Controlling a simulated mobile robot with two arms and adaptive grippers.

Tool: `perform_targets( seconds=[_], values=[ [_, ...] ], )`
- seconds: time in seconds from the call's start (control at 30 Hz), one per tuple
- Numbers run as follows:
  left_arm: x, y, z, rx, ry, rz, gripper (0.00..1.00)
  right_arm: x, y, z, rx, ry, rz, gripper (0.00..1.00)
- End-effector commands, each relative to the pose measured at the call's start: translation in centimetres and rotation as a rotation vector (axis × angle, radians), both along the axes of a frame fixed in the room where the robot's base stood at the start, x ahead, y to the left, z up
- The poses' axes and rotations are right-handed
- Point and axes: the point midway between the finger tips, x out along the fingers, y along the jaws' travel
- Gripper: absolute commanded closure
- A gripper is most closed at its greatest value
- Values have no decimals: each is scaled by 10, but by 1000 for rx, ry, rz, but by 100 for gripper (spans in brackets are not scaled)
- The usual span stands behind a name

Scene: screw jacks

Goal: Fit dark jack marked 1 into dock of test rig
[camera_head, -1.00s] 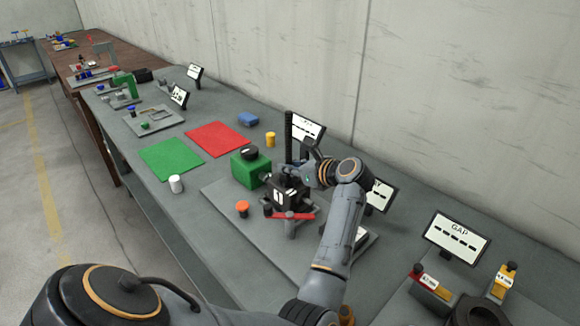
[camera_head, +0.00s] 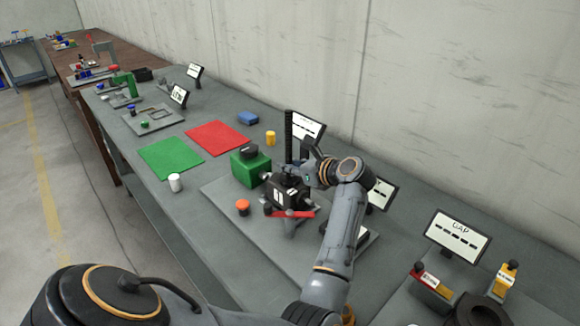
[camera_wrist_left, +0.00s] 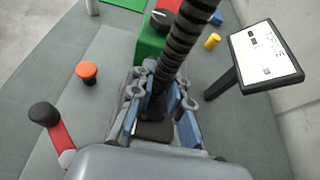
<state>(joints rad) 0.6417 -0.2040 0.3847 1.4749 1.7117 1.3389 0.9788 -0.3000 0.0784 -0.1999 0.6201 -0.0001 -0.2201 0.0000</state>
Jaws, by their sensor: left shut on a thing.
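The dark jack (camera_head: 290,194), a black box with white marks on its face, is at the test rig, beside the green block (camera_head: 250,168). Its black threaded screw (camera_head: 289,136) stands up tall; it also shows in the left wrist view (camera_wrist_left: 178,45). My left gripper (camera_head: 305,172) is shut on the jack; its blue-padded fingers (camera_wrist_left: 160,118) close around the dark body below the screw. The rig's grey base plate (camera_head: 236,222) lies underneath. A red lever (camera_head: 292,214) shows in front of the jack. The dock and the jack's underside are hidden. My right gripper is not in view.
An orange button (camera_head: 242,207) and a white cylinder (camera_head: 175,183) stand left of the jack. A display (camera_head: 307,128) stands behind the screw, another (camera_head: 381,194) right of my arm. Green (camera_head: 171,158) and red (camera_head: 218,138) mats lie farther left.

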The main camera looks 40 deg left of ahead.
Motion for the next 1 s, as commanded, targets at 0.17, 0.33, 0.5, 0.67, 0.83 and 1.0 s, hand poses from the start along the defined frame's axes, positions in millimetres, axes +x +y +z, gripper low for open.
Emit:
perform_targets(
  seconds=[0.17, 0.33, 0.5, 0.67, 0.83, 1.0],
  values=[
    [1, 1, 11, 18, -13, -1, 100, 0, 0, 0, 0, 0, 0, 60],
    [1, 2, 11, 18, -13, -1, 100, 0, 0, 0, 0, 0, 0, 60],
    [1, 2, 11, 18, -13, -1, 100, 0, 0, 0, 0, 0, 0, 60],
    [1, 2, 10, 18, -13, -1, 100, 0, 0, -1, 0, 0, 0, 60],
    [1, 2, 10, 18, -13, -1, 100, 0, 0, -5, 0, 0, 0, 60],
    [1, 2, 10, 18, -14, 0, 100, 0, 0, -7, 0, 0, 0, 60]
  ],
)
